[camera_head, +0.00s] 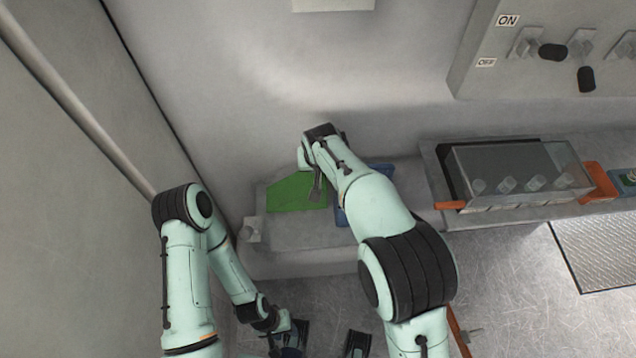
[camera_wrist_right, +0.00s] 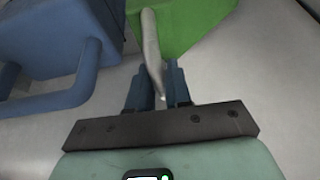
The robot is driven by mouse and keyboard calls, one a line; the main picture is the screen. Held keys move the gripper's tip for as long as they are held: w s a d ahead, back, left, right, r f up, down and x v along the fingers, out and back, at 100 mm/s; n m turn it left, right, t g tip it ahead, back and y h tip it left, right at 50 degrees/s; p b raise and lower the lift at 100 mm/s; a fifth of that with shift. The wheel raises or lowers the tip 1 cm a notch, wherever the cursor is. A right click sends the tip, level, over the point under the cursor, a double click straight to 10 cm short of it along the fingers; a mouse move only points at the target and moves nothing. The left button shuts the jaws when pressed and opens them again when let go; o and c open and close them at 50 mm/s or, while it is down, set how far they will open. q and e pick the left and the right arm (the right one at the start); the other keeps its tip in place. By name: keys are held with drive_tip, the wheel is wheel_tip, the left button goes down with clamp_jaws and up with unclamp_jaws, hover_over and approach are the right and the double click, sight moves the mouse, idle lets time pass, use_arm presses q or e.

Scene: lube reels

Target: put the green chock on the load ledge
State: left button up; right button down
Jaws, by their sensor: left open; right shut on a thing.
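The green chock (camera_head: 290,193) is a green wedge-like block over the light grey ledge (camera_head: 300,237) against the back wall. It also shows at the top of the right wrist view (camera_wrist_right: 190,22), with a grey bar-like handle. My right gripper (camera_wrist_right: 158,92) is shut on that handle; its fingers sit on either side of its lower end. In the head view my right wrist largely hides the grip. I cannot tell whether the chock touches the ledge. My left gripper (camera_head: 328,340) is open and empty at the bottom edge, low over the floor.
A blue block with a looped handle (camera_wrist_right: 45,45) stands close beside the chock, partly behind my right arm. To the right is a clear-covered tray (camera_head: 515,175) with orange parts. A switch panel (camera_head: 560,50) is on the upper right wall. Floor is open at lower right.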

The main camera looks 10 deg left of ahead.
wheel_tip(320, 180, down, 8)
drive_tip(key=shift+r+b, duration=0.25)
drive_tip(key=shift+b, duration=0.05)
drive_tip(key=c, duration=1.1)
unclamp_jaws()
drive_tip(key=shift+f, duration=0.15)
drive_tip(key=shift+o, duration=0.2)
drive_tip(key=v, duration=1.2)
drive_tip(key=shift+p, duration=0.3)
